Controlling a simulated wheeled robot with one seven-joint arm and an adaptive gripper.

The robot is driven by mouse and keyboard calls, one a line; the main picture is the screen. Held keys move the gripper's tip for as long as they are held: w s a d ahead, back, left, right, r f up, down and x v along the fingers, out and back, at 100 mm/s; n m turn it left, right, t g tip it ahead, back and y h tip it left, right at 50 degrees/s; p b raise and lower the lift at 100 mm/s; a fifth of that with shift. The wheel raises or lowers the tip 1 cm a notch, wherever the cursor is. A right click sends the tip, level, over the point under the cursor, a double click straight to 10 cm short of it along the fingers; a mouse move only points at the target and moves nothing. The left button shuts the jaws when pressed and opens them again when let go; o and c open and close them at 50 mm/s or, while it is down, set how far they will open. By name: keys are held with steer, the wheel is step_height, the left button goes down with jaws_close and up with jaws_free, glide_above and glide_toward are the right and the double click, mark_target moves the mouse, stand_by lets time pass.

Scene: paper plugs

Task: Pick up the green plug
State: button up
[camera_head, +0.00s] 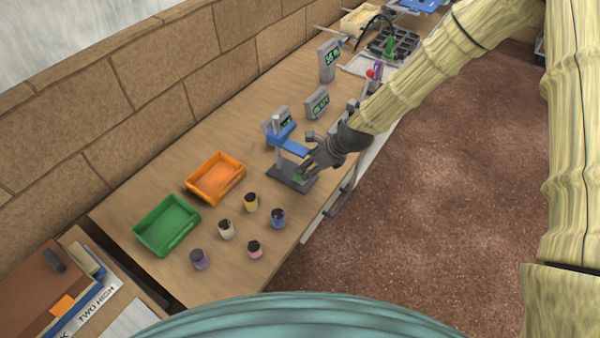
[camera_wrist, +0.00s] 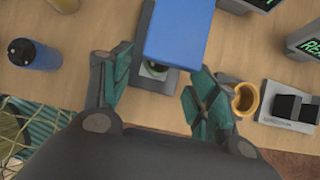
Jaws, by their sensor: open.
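A small round dark piece with a green rim (camera_wrist: 156,68), which looks like the green plug, sits on the grey base of a stand. The stand's blue block (camera_wrist: 178,32) hides part of it from above. In the head view a bit of green (camera_head: 299,174) shows at the stand's base, mostly covered by my fingers. My gripper (camera_wrist: 158,82) is open, its two fingers spread to either side of the green-rimmed piece, with nothing held. In the head view my gripper (camera_head: 304,166) reaches in from the right, low beside the blue part of the stand (camera_head: 289,141).
A green tray (camera_head: 139,229) and an orange tray (camera_head: 191,185) stand left on the table. Several small jars, including a blue one (camera_head: 278,219), stand in front. Grey displays (camera_head: 317,104) stand behind. A yellow ring-shaped piece (camera_wrist: 246,98) lies right of my fingers.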

mark_target(300, 174)
steer(key=shift+p+x, duration=0.8)
steer(key=shift+x, duration=0.15)
steer(key=shift+p+x, duration=0.65)
steer(key=shift+x, duration=1.1)
steer(key=shift+r, duration=0.1)
steer(key=c, duration=1.1)
steer(key=shift+o, duration=0.2)
steer(key=shift+r, duration=0.1)
